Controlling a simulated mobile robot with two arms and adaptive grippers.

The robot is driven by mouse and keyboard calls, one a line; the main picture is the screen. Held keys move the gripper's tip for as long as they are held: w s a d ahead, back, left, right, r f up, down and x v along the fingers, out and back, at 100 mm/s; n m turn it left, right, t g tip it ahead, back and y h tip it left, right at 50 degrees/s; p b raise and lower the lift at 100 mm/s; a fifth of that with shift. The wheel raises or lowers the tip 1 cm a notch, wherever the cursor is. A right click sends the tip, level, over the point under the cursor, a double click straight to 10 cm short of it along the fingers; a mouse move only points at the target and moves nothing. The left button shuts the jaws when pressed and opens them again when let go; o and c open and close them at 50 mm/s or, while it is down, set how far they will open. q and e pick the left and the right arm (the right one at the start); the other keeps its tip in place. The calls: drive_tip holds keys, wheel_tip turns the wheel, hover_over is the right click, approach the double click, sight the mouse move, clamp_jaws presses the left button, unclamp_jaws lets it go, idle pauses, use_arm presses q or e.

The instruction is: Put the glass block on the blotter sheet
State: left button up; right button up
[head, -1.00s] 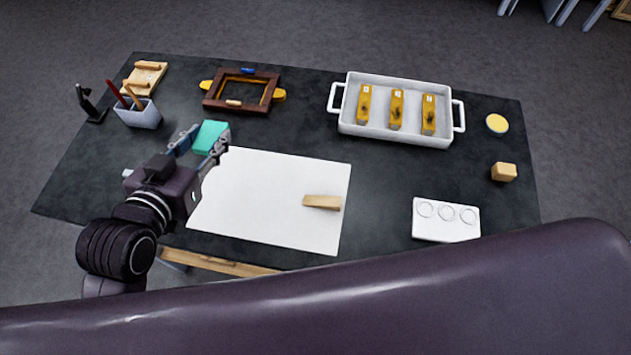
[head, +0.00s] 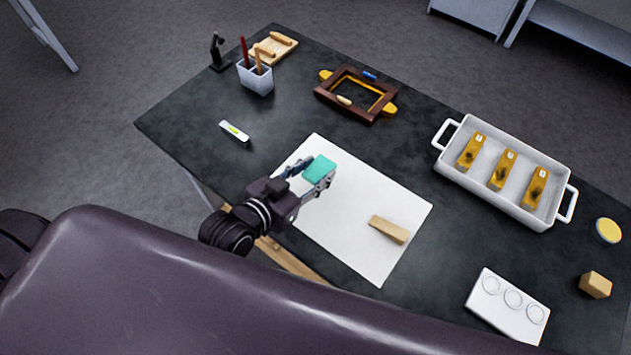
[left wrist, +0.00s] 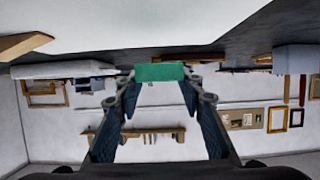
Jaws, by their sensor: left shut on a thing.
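The glass block (head: 320,168) is a teal-green block. My left gripper (head: 309,175) is shut on it in the head view, over the left part of the white blotter sheet (head: 345,228). The block also shows between the fingertips in the left wrist view (left wrist: 160,73). I cannot tell for certain whether the block touches the sheet or is held just above it. A wooden wedge (head: 389,229) lies on the right part of the sheet. My right gripper is not in view.
A white tray (head: 447,172) with several gilded pieces stands right of the sheet. A wooden frame (head: 357,94), a pen cup (head: 256,79) and a small level (head: 235,131) lie beyond it. A white palette (head: 508,306) and a tan block (head: 595,285) are at right.

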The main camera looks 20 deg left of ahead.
use_arm(q)
wheel_tip(320, 180, down, 5)
drive_tip(key=shift+r, duration=0.15)
drive_tip(key=shift+f, duration=0.3)
drive_tip(key=o, duration=1.4)
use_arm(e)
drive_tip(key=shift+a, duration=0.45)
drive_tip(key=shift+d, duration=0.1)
